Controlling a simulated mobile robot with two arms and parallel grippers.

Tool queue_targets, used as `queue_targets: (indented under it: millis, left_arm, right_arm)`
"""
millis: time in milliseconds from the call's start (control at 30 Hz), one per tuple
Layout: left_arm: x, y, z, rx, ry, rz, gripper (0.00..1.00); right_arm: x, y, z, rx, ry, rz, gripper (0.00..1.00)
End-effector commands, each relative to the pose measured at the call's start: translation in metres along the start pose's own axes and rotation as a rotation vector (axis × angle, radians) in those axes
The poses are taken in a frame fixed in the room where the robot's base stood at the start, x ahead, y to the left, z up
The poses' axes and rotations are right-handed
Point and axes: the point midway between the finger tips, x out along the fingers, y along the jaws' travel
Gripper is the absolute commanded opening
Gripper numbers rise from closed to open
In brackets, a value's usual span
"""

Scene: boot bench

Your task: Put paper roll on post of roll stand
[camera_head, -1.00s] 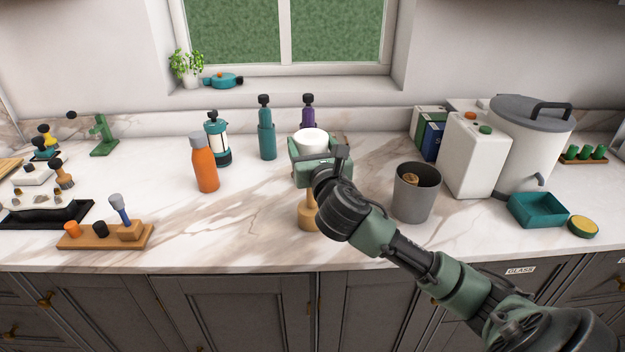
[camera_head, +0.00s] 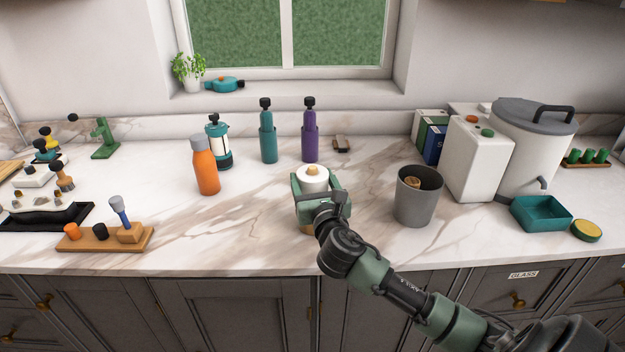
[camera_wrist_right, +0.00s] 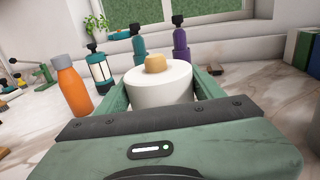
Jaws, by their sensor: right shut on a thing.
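The white paper roll (camera_head: 313,181) is upright between the fingers of my right gripper (camera_head: 316,187), which is shut on it. It also shows in the right wrist view (camera_wrist_right: 160,88). The wooden knob of the roll stand (camera_head: 312,170) pokes up through the roll's core, so the roll is around the post; the knob also shows in the right wrist view (camera_wrist_right: 155,63). A sliver of the wooden base shows below the gripper; the rest is hidden. I cannot tell whether the roll touches the base. My left gripper is not in view.
A grey bin (camera_head: 418,200) stands close to the right of my gripper. An orange bottle (camera_head: 205,168) stands to the left. Teal (camera_head: 268,140) and purple bottles (camera_head: 310,138) stand behind.

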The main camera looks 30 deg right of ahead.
Motion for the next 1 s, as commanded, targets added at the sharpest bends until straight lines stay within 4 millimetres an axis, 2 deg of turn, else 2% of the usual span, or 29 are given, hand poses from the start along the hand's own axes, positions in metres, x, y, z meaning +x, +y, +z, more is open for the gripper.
queue_targets:
  millis: [33,67,100,133,500,567,667,1000]
  left_arm:
    - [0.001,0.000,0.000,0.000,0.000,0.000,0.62]
    - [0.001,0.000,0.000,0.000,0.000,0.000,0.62]
    - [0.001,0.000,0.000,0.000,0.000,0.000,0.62]
    - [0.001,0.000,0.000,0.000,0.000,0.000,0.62]
    - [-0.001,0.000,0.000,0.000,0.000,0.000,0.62]
    - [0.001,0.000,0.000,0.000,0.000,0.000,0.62]
    - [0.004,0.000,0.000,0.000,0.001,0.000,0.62]
    - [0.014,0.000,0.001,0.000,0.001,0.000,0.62]
  right_arm:
    - [0.000,0.000,-0.003,-0.001,0.000,0.000,0.24]
    - [0.000,0.000,-0.002,-0.001,0.001,0.000,0.73]
    - [0.000,0.000,-0.002,-0.001,0.001,0.000,0.84]
    - [0.000,0.000,-0.002,-0.001,0.001,0.000,0.89]
    - [0.000,0.000,0.003,0.000,0.000,0.000,0.89]
    - [-0.006,0.000,0.000,-0.001,0.002,0.001,0.89]
    - [-0.022,0.000,-0.001,-0.002,0.002,0.002,0.89]
    - [-0.094,0.000,0.000,0.000,0.002,0.003,0.89]
